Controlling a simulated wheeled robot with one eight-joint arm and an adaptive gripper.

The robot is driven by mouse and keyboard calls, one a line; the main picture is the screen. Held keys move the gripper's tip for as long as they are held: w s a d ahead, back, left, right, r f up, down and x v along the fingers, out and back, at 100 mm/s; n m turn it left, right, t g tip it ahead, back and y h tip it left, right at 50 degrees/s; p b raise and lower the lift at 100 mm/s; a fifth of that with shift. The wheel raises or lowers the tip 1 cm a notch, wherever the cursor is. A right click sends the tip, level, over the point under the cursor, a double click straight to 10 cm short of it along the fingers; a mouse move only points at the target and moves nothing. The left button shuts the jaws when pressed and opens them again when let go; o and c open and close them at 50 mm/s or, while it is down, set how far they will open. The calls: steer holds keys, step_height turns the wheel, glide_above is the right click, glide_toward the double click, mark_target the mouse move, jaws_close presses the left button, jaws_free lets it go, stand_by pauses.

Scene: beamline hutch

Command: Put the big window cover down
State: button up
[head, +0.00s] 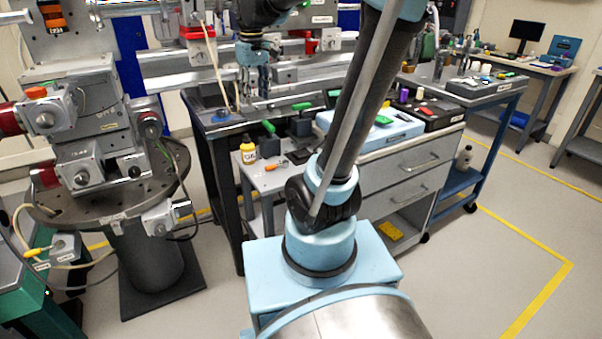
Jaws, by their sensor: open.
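My gripper (254,92) points down in front of the beamline frame, above the back of the dark bench (208,122). Its jaws are open and I make out nothing held between them. I cannot single out the big window cover for certain. Small green-topped pieces stand near the gripper: one green piece (268,127) below it and another green piece (301,106) to its right. A red-and-white block (198,32) hangs on the frame left of my wrist. Part of the bench behind the gripper is hidden by my arm.
A light-blue case (395,133) and a black tray (440,112) with small parts lie on the drawer cabinet (415,165). A round instrument table (105,212) is at left. The floor (480,260) at right is clear.

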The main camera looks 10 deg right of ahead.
steer(key=s+d+f+m, duration=0.2)
steer(key=s+d+f, duration=0.3)
steer(key=s+f, duration=0.4)
steer(key=s+d+f+m+t, duration=0.1)
steer(key=s+d+f+m, duration=0.2)
steer(key=s+f, duration=0.7)
steer(key=shift+s+d+m, duration=0.3)
steer(key=shift+s+d, duration=0.1)
steer(key=shift+d, duration=0.6)
